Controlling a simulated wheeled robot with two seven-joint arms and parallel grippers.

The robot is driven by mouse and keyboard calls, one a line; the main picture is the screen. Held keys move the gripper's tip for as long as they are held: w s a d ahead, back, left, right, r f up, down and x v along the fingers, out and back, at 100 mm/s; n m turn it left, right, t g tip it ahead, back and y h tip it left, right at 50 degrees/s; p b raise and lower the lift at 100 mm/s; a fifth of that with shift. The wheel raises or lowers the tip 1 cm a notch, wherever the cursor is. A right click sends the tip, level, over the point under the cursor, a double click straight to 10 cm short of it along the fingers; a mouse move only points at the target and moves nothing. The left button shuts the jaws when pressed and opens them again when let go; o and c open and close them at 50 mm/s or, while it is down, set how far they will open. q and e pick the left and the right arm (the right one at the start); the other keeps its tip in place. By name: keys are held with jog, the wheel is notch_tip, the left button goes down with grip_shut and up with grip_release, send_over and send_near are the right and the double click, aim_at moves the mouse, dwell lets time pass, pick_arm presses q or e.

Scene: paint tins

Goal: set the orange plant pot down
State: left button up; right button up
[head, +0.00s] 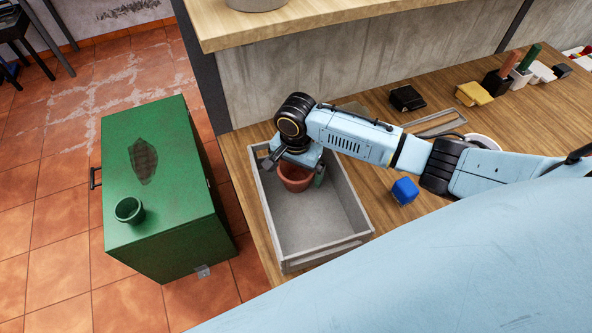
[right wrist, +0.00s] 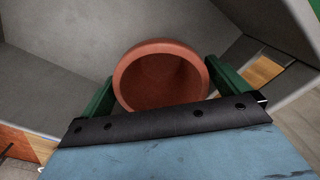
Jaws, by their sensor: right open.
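The orange plant pot (head: 296,178) stands in the grey open box (head: 320,244), near the box's far end. In the right wrist view the pot (right wrist: 161,78) shows its round open mouth and looks empty. My right gripper (head: 293,172) reaches down into the box over the pot. Its two green fingers lie on either side of the pot in the wrist view (right wrist: 160,92), and the jaws are open. The pot's base is hidden in both views. My left gripper is not in view.
A blue block (head: 404,191) lies on the wooden table (head: 389,228) right of the box. A green cabinet (head: 172,190) with a small green pot (head: 129,210) on top stands at the left. A wooden shelf (head: 330,16) is behind. Dark and yellow items (head: 473,94) sit farther right.

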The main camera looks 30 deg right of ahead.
notch_tip(320, 180, up, 12)
jog(key=p, duration=0.2)
jog(key=shift+f, duration=0.2)
